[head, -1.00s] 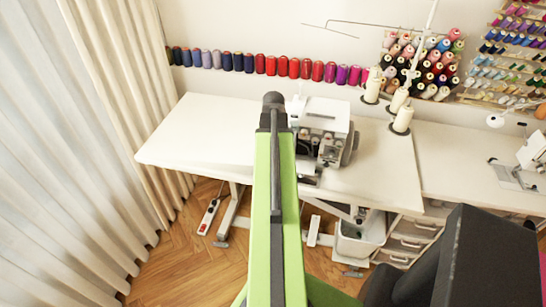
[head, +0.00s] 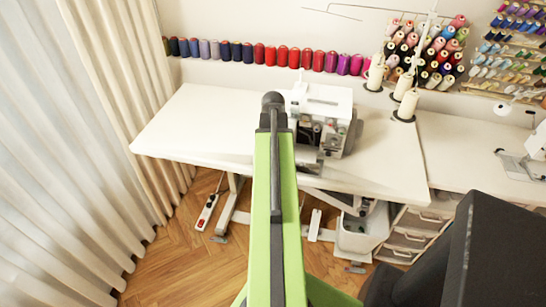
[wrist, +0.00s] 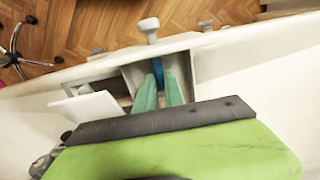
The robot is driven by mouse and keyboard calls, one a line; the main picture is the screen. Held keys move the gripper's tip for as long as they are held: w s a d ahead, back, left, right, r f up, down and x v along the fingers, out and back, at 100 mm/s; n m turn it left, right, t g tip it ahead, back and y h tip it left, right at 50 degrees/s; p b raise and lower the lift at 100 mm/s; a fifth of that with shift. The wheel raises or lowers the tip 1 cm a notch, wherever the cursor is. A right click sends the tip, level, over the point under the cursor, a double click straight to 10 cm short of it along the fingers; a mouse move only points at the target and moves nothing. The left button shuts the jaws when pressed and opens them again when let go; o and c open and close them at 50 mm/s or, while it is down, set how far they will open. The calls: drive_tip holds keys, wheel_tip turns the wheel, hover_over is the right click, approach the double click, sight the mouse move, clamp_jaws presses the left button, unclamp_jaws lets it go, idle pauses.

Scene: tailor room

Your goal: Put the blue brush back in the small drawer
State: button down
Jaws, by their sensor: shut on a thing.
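In the wrist view, my gripper (wrist: 159,88) has two green fingers closed on the blue brush (wrist: 158,70). Only a narrow blue strip of the brush shows between and beyond the fingertips. The fingers and brush are over or inside an open white compartment (wrist: 133,77), which looks like the small drawer. I cannot tell how deep they are or whether the brush touches its floor. A grey knob (wrist: 148,26) stands at the compartment's far edge. In the head view the gripper, brush and small drawer are hidden behind my green arm.
The white table (head: 190,125) carries a sewing machine (head: 325,115). Beneath it are a white bin (head: 362,238) and a drawer unit (head: 412,240). A power strip (head: 207,212) lies on the wooden floor. Curtains (head: 100,100) hang at the left. The table's left part is clear.

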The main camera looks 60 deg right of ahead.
drive_tip(key=c, duration=1.3)
unclamp_jaws()
drive_tip(key=shift+c, duration=0.2)
wheel_tip(320, 180, up, 18)
drive_tip(key=p, duration=1.7)
drive_tip(key=shift+f, duration=0.25)
